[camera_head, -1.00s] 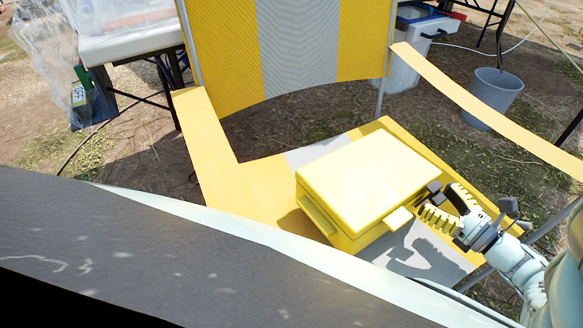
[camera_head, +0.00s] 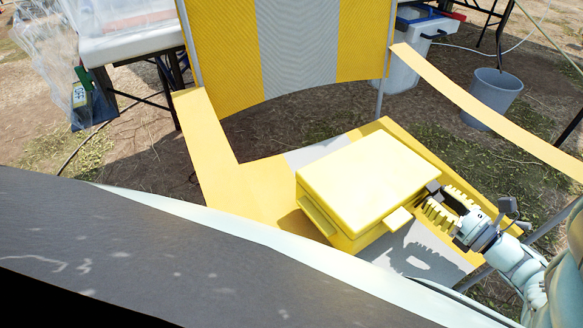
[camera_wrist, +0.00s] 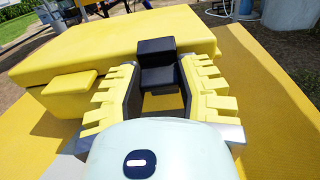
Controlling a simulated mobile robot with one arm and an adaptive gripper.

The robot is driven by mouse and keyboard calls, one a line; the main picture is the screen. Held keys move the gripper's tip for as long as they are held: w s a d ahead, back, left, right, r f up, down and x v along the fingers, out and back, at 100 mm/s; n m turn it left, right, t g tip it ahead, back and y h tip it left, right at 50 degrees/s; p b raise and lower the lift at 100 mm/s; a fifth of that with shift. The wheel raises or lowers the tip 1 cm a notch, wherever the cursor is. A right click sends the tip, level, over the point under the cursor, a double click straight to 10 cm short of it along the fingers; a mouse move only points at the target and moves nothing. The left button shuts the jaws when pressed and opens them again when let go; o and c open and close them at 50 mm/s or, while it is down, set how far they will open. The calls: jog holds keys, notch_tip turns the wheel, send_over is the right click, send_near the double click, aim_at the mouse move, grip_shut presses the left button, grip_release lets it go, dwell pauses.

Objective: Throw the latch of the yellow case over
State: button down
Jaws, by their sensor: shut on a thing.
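The yellow case (camera_head: 365,180) sits with its lid down on a yellow and grey striped chair seat; it also shows in the wrist view (camera_wrist: 110,50). A black latch (camera_head: 433,187) is on its right side. In the wrist view the latch (camera_wrist: 157,62) is a stepped black piece, its upper block standing near lid height. My gripper (camera_head: 440,203), with yellow ribbed fingers, is at the case's right side, shut on the latch. In the wrist view the fingers (camera_wrist: 160,88) stand on either side of the latch; the exact contact is hard to see.
A yellow tab (camera_head: 398,218) sticks out from the case's front, left of my gripper. A yellow armrest (camera_head: 490,105) passes above and behind my arm. The striped chair back (camera_head: 295,50) rises behind the case. A grey bucket (camera_head: 493,97) stands on the ground beyond.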

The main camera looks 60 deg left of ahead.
jog(key=r+h+p, duration=0.1)
jog(key=p, duration=0.1)
jog(key=shift+s+a+p, duration=0.1)
jog(key=shift+a+p, duration=0.1)
jog(key=shift+p, duration=0.1)
jog(key=shift+a+r+h+p, duration=0.1)
jog(key=shift+h+p, duration=0.3)
jog(key=shift+p, duration=0.3)
jog(key=shift+a+h+p, duration=0.25)
jog(key=shift+h+p, duration=0.15)
jog(key=shift+p, duration=0.6)
jog(key=shift+a+f+h+p, duration=0.1)
jog(key=shift+f+h+p, duration=0.1)
jog(key=shift+h+p, duration=0.15)
jog(key=shift+f, duration=0.1)
jog(key=c, duration=0.5)
grip_release()
jog(key=shift+c, duration=0.2)
